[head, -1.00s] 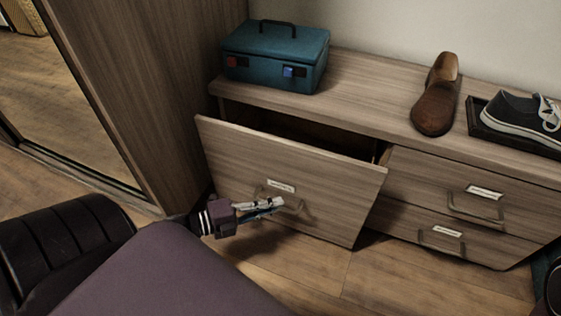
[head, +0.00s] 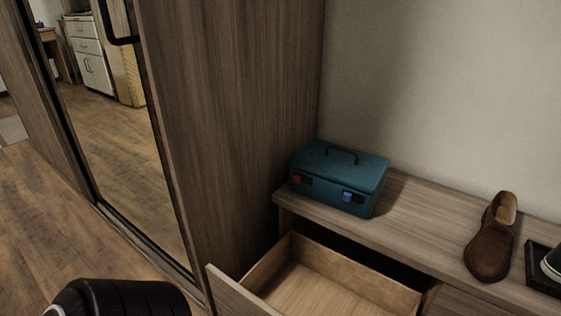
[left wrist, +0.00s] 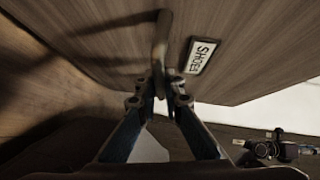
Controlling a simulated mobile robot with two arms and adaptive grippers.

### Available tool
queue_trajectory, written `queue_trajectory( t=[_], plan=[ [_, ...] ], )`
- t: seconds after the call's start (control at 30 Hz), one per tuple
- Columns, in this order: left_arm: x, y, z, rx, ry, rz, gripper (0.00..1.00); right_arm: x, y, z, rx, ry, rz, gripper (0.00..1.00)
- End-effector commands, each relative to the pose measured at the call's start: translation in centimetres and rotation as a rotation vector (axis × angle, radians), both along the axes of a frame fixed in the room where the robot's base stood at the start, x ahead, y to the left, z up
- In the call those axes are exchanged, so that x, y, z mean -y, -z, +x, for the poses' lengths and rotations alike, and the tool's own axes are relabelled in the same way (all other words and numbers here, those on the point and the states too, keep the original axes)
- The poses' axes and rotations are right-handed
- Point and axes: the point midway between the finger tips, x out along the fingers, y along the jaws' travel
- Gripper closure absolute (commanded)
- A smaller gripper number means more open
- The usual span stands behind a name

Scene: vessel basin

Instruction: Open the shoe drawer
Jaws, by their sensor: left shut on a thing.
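The shoe drawer (head: 361,277) stands pulled out of the low wooden cabinet in the head view, with its pale inside showing and the visible floor bare. Its front also fills the top of the left wrist view (left wrist: 100,38), with a white label (left wrist: 201,56) reading "SHOES". My left gripper (left wrist: 160,88) is shut on the drawer's bar handle (left wrist: 161,42). It is below the head view's frame. A small dark mechanical part at the lower right of the left wrist view looks like my right gripper (left wrist: 275,147); its jaws are unclear.
A teal case (head: 338,180) stands on the cabinet top (head: 425,232), with a brown shoe (head: 491,240) and a dark tray (head: 541,268) holding a partly cut-off shoe to its right. A tall wardrobe with a mirror (head: 120,130) stands left. Wood floor shows at left.

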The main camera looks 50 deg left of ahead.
Motion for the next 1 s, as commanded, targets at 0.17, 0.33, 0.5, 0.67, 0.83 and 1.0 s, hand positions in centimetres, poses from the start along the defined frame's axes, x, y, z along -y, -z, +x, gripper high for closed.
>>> queue_trajectory(
  t=[0.17, 0.33, 0.5, 0.67, 0.83, 1.0],
  plan=[
    [0.0, 0.0, -0.2, 0.0, 0.0, 0.0, 1.0, 0.0, 0.1, 0.0, -0.002, 0.0, 0.0, 0.6],
    [0.0, 0.0, -0.1, -0.001, 0.0, 0.001, 1.0, 0.0, 0.1, 0.0, -0.003, 0.0, 0.0, 0.6],
    [0.0, 0.0, -0.1, -0.001, 0.0, 0.001, 0.76, 0.0, 0.1, 0.0, -0.003, -0.001, 0.0, 0.6],
    [0.0, 0.0, -0.1, 0.0, 0.0, 0.0, 0.75, 0.0, 0.1, 0.0, -0.003, -0.001, 0.0, 0.6],
    [-0.1, 0.0, -0.3, -0.001, 0.0, 0.001, 0.75, 0.0, 0.0, 0.0, 0.0, 0.0, -0.001, 0.6],
    [-1.3, -0.2, -2.1, -0.005, -0.001, 0.002, 0.75, 0.0, 0.0, 0.0, 0.0, 0.0, -0.001, 0.6]
  ],
)
